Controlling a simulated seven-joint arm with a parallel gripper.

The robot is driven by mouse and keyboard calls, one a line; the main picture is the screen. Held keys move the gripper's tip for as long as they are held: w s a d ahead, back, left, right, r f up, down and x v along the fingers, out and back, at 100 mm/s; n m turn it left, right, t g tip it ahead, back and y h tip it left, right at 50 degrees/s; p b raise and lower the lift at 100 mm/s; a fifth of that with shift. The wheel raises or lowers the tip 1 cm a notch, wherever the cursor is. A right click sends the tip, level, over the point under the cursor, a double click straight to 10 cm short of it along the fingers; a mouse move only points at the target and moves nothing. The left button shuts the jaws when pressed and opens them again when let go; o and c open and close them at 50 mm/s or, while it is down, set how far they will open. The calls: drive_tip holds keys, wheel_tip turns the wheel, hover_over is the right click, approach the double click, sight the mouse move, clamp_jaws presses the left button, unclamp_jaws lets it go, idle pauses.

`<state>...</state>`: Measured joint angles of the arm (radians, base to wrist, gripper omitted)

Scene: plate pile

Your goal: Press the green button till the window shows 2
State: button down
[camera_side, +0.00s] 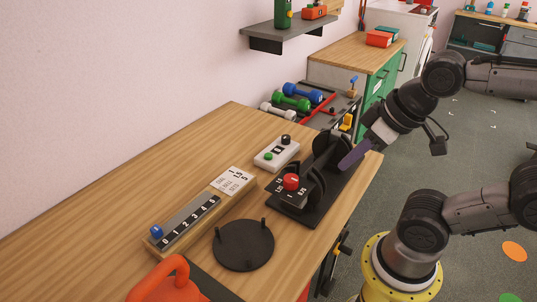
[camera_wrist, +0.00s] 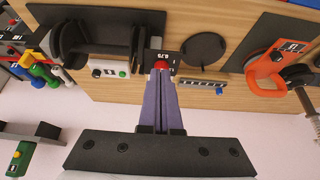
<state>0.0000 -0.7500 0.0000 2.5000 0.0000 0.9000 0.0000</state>
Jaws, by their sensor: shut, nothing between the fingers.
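A white box (camera_side: 270,158) stands on the wooden bench behind the black rack. It has a green button (camera_side: 268,155), a small dark window (camera_side: 278,149) and a black knob (camera_side: 286,140). The window's digit is too small to read surely. In the wrist view the box (camera_wrist: 98,66) is left of my fingers, with the green button (camera_wrist: 122,74) on its near right side and the window (camera_wrist: 109,72) beside it. My gripper (camera_side: 343,167) is shut and empty, above the rack and to the right of the box, apart from the button. Its fingers (camera_wrist: 161,76) point toward the bench.
A numbered slider board (camera_side: 182,228), a round black pegged plate (camera_side: 243,246) and an orange kettlebell (camera_side: 165,283) are nearer. Dumbbells (camera_side: 292,100) lie behind.

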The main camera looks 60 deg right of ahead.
idle(0.7)
drive_tip(key=w+a+r+n+t, duration=0.1)
drive_tip(key=w+r+n+t, duration=0.2)
drive_tip(key=w+r+n, duration=0.35)
drive_tip(key=m+h, duration=0.1)
drive_tip(key=h, duration=0.2)
hover_over(272, 156)
wheel_tip(272, 156, down, 14)
drive_tip(key=r, duration=0.1)
drive_tip(key=shift+a+f, duration=0.1)
drive_tip(key=shift+f, duration=0.1)
drive_tip(key=shift+f, duration=0.1)
drive_tip(key=shift+f, duration=4.3)
drive_tip(key=shift+f, duration=0.15)
